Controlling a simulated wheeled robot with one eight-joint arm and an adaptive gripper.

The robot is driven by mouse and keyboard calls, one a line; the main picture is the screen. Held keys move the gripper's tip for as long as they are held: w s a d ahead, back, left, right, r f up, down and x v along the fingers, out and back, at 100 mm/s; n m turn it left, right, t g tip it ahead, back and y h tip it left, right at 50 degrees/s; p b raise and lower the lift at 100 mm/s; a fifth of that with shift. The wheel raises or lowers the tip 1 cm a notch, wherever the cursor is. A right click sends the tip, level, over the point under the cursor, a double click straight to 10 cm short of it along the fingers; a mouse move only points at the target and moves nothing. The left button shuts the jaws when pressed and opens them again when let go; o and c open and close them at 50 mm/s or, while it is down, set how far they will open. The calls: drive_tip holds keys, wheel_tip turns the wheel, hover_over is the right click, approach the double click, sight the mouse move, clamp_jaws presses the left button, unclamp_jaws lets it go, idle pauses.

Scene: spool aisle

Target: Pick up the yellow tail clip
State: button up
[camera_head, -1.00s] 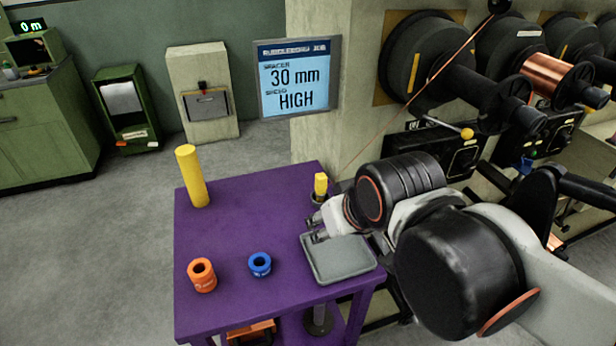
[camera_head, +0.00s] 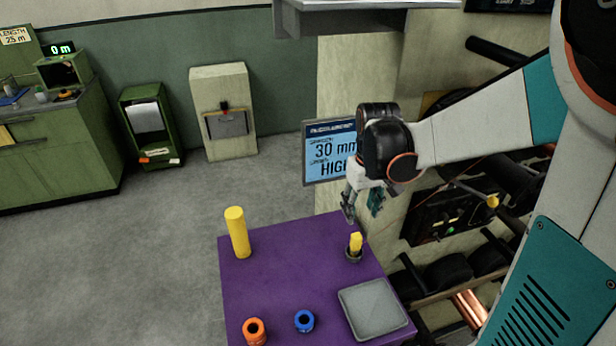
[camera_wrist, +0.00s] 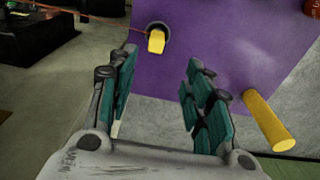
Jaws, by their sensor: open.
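The yellow tail clip (camera_head: 356,241) is a small yellow block standing in a dark round holder (camera_head: 353,256) near the right back edge of the purple table (camera_head: 290,270). It also shows in the wrist view (camera_wrist: 156,41), at the top, left of centre, with a thin orange strand running to the holder. My gripper (camera_head: 350,214) is above the table's back edge, just above and beside the clip, fingers pointing down. In the wrist view its teal-padded fingers (camera_wrist: 160,95) are apart with nothing between them. The clip lies beyond the fingertips, apart from them.
A tall yellow cylinder (camera_head: 237,232) stands at the table's back left. An orange ring (camera_head: 254,330), a blue ring (camera_head: 304,320) and a grey tray (camera_head: 373,308) are nearer the front. A display panel (camera_head: 328,152) and machine stand behind. The table's middle is clear.

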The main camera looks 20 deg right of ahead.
sight(357, 236)
drive_tip(key=shift+g, duration=0.3)
drive_tip(key=f, duration=0.6)
drive_tip(key=w+d+f+b, duration=0.1)
drive_tip(key=f, duration=0.2)
drive_tip(key=shift+f, duration=0.3)
wheel_tip(357, 236, down, 5)
drive_tip(key=shift+a+f+b, duration=0.1)
drive_tip(key=shift+b, duration=0.7)
clamp_jaws()
